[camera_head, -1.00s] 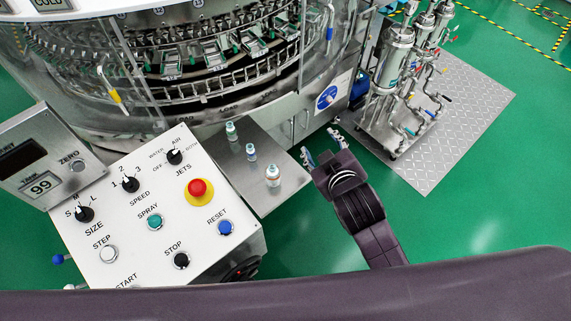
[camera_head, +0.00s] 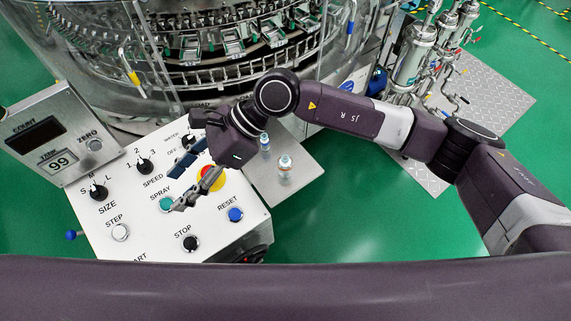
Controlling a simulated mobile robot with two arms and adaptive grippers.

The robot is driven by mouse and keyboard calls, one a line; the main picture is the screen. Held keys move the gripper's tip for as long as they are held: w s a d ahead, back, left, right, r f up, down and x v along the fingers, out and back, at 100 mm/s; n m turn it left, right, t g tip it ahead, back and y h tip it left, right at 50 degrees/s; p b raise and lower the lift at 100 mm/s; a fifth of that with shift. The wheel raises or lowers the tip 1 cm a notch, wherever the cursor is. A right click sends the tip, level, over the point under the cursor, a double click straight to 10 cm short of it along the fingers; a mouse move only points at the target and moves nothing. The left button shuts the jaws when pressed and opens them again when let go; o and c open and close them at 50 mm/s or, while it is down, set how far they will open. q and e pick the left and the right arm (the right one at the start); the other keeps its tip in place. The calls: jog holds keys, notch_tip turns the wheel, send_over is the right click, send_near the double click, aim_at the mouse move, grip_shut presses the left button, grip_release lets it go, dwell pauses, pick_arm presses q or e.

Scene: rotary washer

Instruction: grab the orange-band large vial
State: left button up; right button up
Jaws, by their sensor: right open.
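Two vials show on the steel side shelf (camera_head: 309,168). The nearer vial (camera_head: 285,165) is the larger of the two. The smaller vial (camera_head: 264,142) stands just behind it, close to my right arm. A band colour is too small to tell for certain on either one. A third vial is hidden behind my right arm and gripper. My right gripper (camera_head: 173,190) is open and empty, over the control panel to the left of the vials, its fingers pointing down-left. My left gripper is not in view.
The control panel (camera_head: 150,225) with knobs and buttons is under my right gripper, which partly covers the red stop button (camera_head: 212,176). The rotary washer (camera_head: 205,60) stands behind. The green floor (camera_head: 350,220) right of the shelf is clear.

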jog(key=w+d+f+n+t+h, duration=0.25)
jog(key=w+d+f+h, duration=0.4)
jog(key=d, duration=0.45)
jog(key=t+h, duration=0.2)
jog(key=h, duration=0.1)
send_over(285, 158)
jog(key=shift+w+a+f, duration=0.1)
jog(key=shift+a, duration=0.05)
jog(key=shift+w+d+f, duration=0.1)
jog(key=shift+d+f, duration=0.15)
jog(key=f+p, duration=0.1)
jog(key=f, duration=0.1)
jog(key=f+p, duration=0.1)
jog(key=f, duration=0.1)
jog(key=f+p, duration=0.1)
jog(key=f, duration=0.1)
jog(key=shift+s+a, duration=0.1)
jog(key=shift+s, duration=0.15)
jog(key=shift+f, duration=0.65)
jog(key=c, duration=1.1)
jog(key=shift+r, duration=0.15)
